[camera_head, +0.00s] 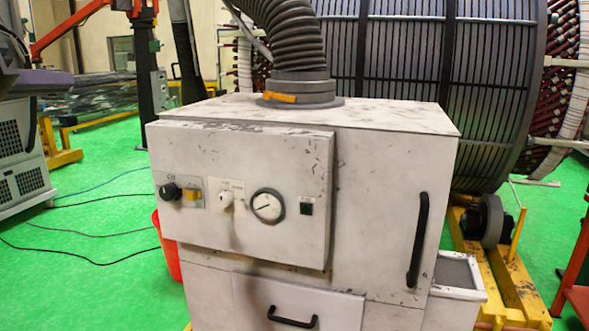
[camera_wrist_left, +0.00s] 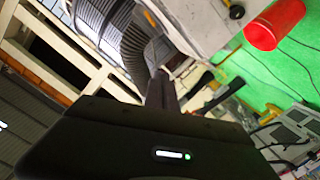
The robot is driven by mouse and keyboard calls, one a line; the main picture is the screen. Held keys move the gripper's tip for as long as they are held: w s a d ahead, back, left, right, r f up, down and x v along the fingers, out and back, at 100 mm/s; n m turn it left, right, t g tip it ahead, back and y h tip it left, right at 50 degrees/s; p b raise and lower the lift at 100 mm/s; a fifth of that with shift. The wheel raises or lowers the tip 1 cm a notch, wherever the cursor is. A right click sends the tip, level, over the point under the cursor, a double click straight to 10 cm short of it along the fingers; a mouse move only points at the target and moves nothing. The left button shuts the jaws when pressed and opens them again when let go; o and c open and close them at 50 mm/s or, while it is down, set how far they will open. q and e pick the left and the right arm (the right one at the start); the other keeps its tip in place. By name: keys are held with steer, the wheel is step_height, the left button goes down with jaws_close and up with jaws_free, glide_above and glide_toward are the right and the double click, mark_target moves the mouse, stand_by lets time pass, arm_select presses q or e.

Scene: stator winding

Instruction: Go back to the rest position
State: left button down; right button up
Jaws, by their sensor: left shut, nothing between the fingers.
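My left gripper (camera_wrist_left: 161,82) shows in the left wrist view as dark fingers pressed together, with nothing between them. Its dark housing, with a small lit indicator, fills the bottom of that view. The fingers point into open air, apart from anything around. I cannot make out either gripper clearly in the head view. My right gripper is in neither view.
A worn white cabinet (camera_head: 390,190) with dials, a black handle and a grey hose (camera_head: 285,35) stands close in front. Behind it is a large ribbed stator drum (camera_head: 410,60). A red bin (camera_wrist_left: 275,25) stands beside the cabinet. Cables cross the green floor (camera_head: 90,225) at left.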

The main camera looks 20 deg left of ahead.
arm_select(q)
steer(key=w+f+n+g+y, duration=0.2)
steer(key=w+f+y, duration=0.1)
steer(key=w+f, duration=1.7)
steer(key=w+d+f+g+h, duration=0.1)
steer(key=w+d+f, duration=0.25)
steer(key=f, duration=0.65)
steer(key=w+d+f+m+g, duration=0.1)
steer(key=w+d+f, duration=0.1)
steer(key=d+f, duration=0.5)
steer(key=w+d+f+g+h, duration=0.1)
steer(key=w+d+f+g, duration=0.1)
steer(key=f, duration=1)
steer(key=s+d+f+m+g+h, duration=0.1)
steer(key=s+d+f+m+g, duration=0.1)
steer(key=s+d+f, duration=0.65)
steer(key=s+d+f+m+g+h, duration=0.1)
steer(key=s+d+f+g, duration=0.15)
steer(key=d+f, duration=1.05)
steer(key=s+d+f+m+g+h, duration=0.1)
steer(key=s+d+f, duration=0.3)
steer(key=s+f, duration=0.4)
steer(key=s+d+f+m+g+h, duration=0.1)
steer(key=s+d+f+g, duration=0.3)
steer(key=s+f, duration=0.5)
steer(key=s+d+h, duration=0.1)
steer(key=s, duration=0.7)
steer(key=shift+s+d+f+g, duration=0.15)
steer(key=shift+s+f+g, duration=0.05)
steer(key=shift+s+g, duration=0.15)
